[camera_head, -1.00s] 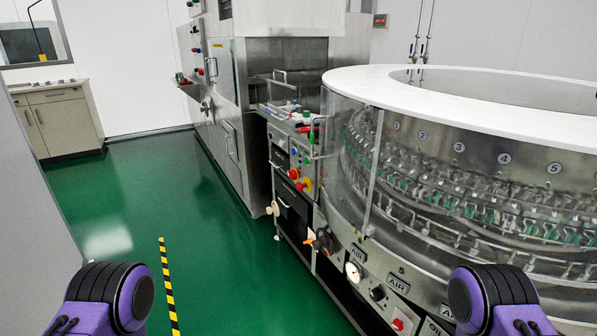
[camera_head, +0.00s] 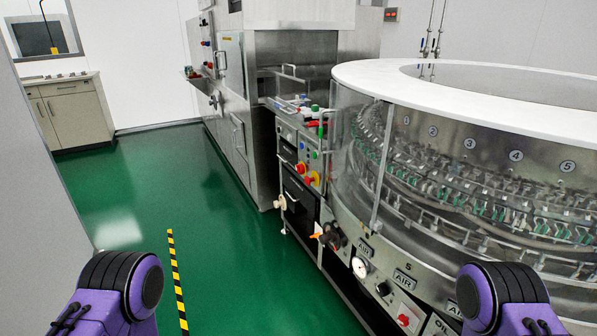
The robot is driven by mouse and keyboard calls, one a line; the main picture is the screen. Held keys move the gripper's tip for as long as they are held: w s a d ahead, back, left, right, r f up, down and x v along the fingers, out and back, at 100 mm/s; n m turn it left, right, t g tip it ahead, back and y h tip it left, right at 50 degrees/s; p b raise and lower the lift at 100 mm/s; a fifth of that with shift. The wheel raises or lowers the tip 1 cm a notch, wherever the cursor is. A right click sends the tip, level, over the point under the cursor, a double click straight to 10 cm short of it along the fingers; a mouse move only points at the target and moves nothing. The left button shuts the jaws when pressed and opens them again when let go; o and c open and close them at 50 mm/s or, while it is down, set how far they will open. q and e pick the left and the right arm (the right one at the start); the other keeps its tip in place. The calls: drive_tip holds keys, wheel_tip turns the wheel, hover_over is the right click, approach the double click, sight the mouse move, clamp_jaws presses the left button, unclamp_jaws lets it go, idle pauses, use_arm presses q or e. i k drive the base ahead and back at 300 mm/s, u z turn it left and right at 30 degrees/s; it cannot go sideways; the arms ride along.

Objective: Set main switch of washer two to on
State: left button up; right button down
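A large round steel washer (camera_head: 470,75) with a white top rim and clear guard fills the right of the head view. Its lower panel carries a gauge (camera_head: 361,267), a black knob (camera_head: 383,288) and a red switch on a white plate (camera_head: 404,319). An orange-and-black rotary handle (camera_head: 331,236) sits left of the gauge. A side control panel (camera_head: 305,150) has red, green and blue buttons and a red-yellow knob (camera_head: 301,180). I cannot tell which is the main switch. Only parts of my purple-and-black arms show at the bottom corners; neither gripper is in view.
The green floor (camera_head: 150,190) ahead and left of the washer is clear, with a yellow-black stripe (camera_head: 177,282). A steel cabinet machine (camera_head: 235,90) stands behind. A beige cabinet (camera_head: 68,112) stands at the far left. A grey wall edge (camera_head: 25,220) is close on the left.

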sight(300, 167)
drive_tip(key=u, duration=0.9)
drive_tip(key=i, duration=2.55)
drive_tip(key=z, duration=2.75)
